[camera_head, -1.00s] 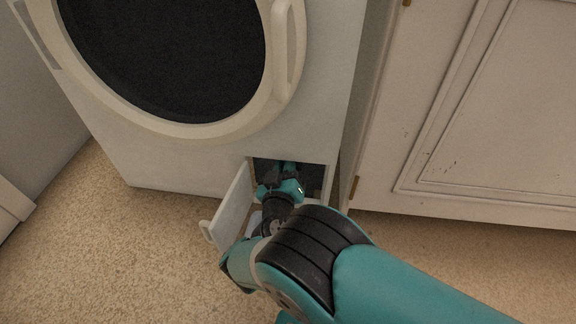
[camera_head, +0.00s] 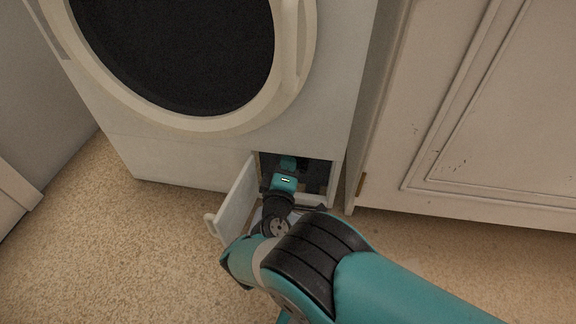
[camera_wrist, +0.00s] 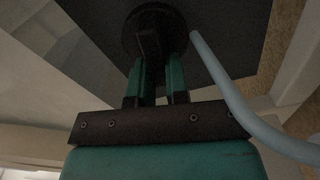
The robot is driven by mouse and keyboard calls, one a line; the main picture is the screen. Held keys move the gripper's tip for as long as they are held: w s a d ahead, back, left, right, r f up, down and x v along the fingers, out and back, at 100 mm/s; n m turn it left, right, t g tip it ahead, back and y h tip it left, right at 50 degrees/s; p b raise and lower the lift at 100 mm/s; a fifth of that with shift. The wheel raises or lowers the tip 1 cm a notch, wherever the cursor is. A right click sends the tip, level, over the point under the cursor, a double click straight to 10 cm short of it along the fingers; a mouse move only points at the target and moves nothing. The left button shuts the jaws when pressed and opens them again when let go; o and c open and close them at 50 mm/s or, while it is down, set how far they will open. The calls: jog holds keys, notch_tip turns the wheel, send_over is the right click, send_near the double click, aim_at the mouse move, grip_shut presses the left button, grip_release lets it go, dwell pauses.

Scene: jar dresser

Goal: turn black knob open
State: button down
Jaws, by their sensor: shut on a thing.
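The black knob (camera_wrist: 152,22) is a round dark disc with a raised grip bar, seen in the wrist view at the top centre. My gripper (camera_wrist: 155,62) has its two teal fingers on either side of that bar and is shut on it. In the head view my gripper (camera_head: 287,165) reaches into the small dark opening at the lower right of the white washing machine (camera_head: 180,160). The knob is hidden there by the gripper and the shadow.
A small white flap door (camera_head: 237,200) stands open at the left of the opening, close to my wrist. A pale hose (camera_wrist: 225,85) runs along the right of the gripper in the wrist view. A white cabinet (camera_head: 490,130) stands to the right.

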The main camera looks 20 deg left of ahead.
jog(key=shift+s+f+n, duration=0.1)
jog(key=shift+f+n, duration=0.15)
jog(key=shift+n, duration=0.55)
jog(key=c, duration=1.1)
grip_release()
